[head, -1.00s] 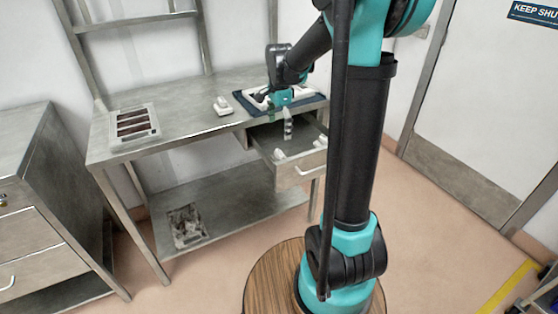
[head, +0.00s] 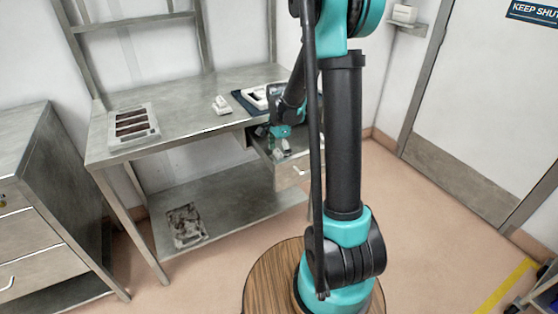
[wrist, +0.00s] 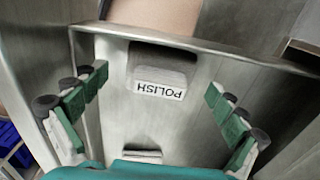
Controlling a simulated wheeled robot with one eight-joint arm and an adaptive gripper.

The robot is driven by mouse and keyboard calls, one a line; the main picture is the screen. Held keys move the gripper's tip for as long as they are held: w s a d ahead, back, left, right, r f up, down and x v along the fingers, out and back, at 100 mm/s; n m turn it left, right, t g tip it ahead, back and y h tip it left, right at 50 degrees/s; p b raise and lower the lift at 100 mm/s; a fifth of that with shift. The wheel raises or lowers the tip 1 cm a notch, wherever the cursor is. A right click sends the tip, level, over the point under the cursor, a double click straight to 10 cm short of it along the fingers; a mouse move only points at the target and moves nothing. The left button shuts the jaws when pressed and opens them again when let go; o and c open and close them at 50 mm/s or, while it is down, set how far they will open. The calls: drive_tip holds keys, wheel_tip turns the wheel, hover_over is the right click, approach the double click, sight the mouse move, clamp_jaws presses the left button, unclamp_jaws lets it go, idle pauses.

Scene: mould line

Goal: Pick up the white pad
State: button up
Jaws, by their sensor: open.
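A pale whitish block (wrist: 160,78) with a label reading POLISH, upside down in the picture, lies in the open drawer (head: 293,173); it looks like the white pad. My gripper (wrist: 157,95) is open above the drawer in the wrist view, one green-padded finger on each side of the block and apart from it. A second pale piece (wrist: 142,155) lies nearer the picture's bottom, partly hidden by my gripper's body. In the head view my gripper (head: 280,146) is low at the drawer and hides much of its inside.
The steel bench (head: 185,120) carries a tray with dark bars (head: 132,125), a small white object (head: 221,105) and a dark mat with a white frame (head: 246,103). The drawer walls stand close around my fingers.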

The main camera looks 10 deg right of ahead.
sight(279, 152)
drive_tip(key=shift+f, duration=0.15)
drive_tip(key=c, duration=1.3)
drive_tip(key=shift+c, duration=0.2)
wheel_tip(279, 152, up, 20)
drive_tip(key=o, duration=0.4)
drive_tip(key=shift+c, duration=1.3)
drive_tip(key=shift+s, duration=0.1)
